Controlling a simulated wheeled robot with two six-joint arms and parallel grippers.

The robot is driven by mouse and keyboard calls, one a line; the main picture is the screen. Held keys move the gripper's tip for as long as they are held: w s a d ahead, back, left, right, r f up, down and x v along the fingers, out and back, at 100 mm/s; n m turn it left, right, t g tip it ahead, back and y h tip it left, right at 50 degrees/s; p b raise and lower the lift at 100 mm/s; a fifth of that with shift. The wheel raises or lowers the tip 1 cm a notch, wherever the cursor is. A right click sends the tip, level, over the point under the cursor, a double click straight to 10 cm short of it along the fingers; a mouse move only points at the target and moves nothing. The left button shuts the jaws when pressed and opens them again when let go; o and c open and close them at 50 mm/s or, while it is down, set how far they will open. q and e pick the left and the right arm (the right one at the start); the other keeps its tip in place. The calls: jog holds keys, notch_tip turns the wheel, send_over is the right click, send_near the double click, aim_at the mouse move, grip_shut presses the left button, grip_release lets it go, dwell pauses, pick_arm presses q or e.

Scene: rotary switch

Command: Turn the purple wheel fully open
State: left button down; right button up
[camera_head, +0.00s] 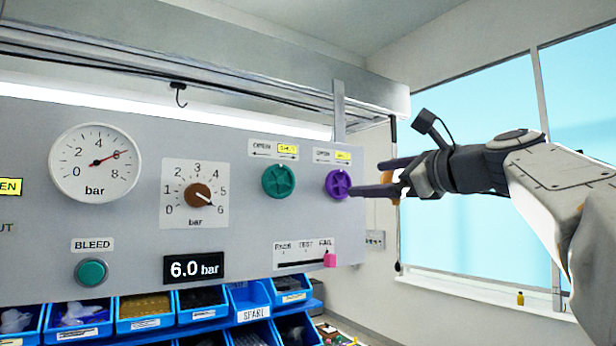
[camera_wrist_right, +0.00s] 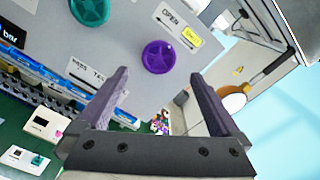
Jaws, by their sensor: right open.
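The purple wheel (camera_head: 338,184) is a small round knob on the right part of the grey panel, below a label with an OPEN side and a yellow SHUT side (camera_head: 342,155). My right gripper (camera_head: 368,179) is just right of the wheel, its fingers pointing left toward the panel. It is open and empty. In the right wrist view the purple wheel (camera_wrist_right: 158,57) lies ahead of the two fingers (camera_wrist_right: 160,85), between and beyond their tips, apart from them. My left gripper is in neither view.
A green wheel (camera_head: 279,181) sits left of the purple one. A slider with a pink knob (camera_head: 329,260) is below. A pressure gauge (camera_head: 95,163), a brown dial (camera_head: 198,195) and a green bleed button (camera_head: 91,272) are further left. Blue bins (camera_head: 145,312) stand underneath.

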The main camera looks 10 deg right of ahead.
aim_at(340, 182)
jog(key=p+x, duration=0.3)
jog(key=x, duration=0.4)
jog(key=shift+w+a, duration=0.1)
jog(key=shift+w, duration=0.05)
jog(key=shift+w+a, duration=0.2)
jog(key=shift+w, duration=0.3)
jog(key=shift+f, duration=0.1)
jog(key=c, duration=1.2)
jog(key=shift+c, duration=0.2)
